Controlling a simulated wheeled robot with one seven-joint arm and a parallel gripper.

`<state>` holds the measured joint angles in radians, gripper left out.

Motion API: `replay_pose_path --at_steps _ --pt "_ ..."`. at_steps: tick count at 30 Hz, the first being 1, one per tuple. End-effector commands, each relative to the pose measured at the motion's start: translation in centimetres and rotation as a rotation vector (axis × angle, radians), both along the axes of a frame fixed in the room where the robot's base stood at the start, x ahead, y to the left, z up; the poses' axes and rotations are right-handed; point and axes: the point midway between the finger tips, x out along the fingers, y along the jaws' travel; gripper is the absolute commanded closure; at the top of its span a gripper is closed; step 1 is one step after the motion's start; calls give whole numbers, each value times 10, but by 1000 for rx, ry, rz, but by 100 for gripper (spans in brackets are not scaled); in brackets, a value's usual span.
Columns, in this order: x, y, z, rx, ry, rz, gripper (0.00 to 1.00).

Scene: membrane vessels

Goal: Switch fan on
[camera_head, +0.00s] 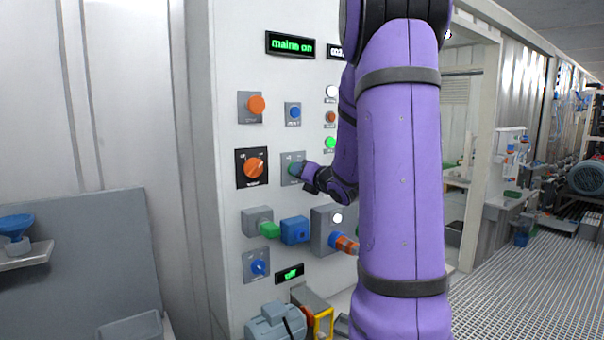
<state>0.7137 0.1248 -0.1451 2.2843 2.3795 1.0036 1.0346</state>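A white control panel (228,190) stands ahead with several switches on it. My purple arm reaches to it from the right. My gripper (303,171) is at a grey plate (286,181) with a green-blue knob (295,168), right of the orange rotary switch (253,168). It seems to touch or nearly touch the knob; its fingers are too small and partly hidden to tell open from shut. Lower down is a blue knob (259,267), beside a small display reading "off" (290,273). Which switch is the fan's cannot be read.
A display above reads "mains on" (290,45). An orange button (256,105) and a blue button (293,112) sit above my gripper. Green (269,230) and blue (295,230) connectors stick out below it. My arm hides the panel's right part. Grated floor (500,290) is open at right.

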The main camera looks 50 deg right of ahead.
Motion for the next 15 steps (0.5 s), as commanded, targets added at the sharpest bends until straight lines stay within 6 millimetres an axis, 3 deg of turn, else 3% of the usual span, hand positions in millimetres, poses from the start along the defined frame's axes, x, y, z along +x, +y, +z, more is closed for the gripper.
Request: replay_pose_path --at_steps 15 --pt "-84 20 0 0 -1 -2 61"
